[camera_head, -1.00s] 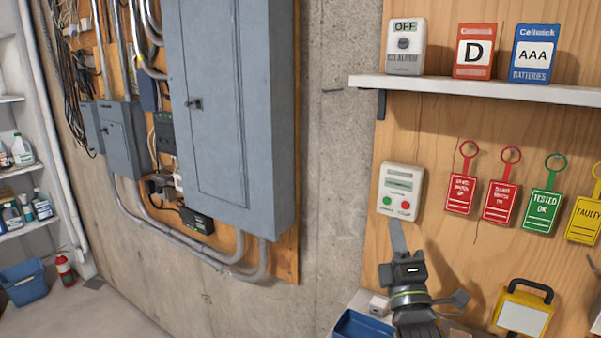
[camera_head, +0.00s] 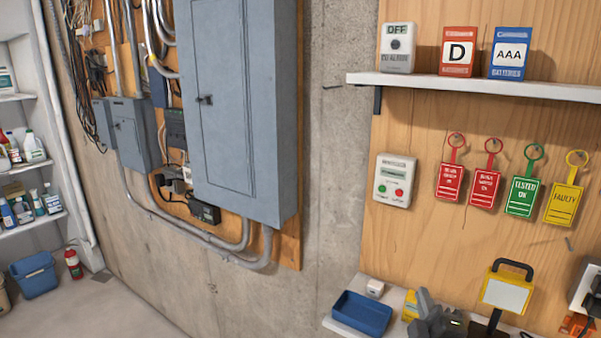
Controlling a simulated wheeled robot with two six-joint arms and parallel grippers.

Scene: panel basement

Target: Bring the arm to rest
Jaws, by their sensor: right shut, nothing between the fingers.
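My right gripper (camera_head: 428,302) is low in the head view, at the bottom edge right of centre. It is shut and holds nothing. It shows in front of the bench, just right of a blue tray (camera_head: 362,313) and left of a yellow work lamp (camera_head: 507,291). Whether it touches anything there I cannot tell. The rest of the right arm is mostly cut off by the bottom edge. My left gripper is not in view.
A white control box (camera_head: 396,180) with green and red buttons hangs on the wooden panel. Red, green and yellow tags hang from hooks beside it. A shelf (camera_head: 470,88) above carries boxes. A grey electrical panel (camera_head: 226,110) stands left of bare concrete.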

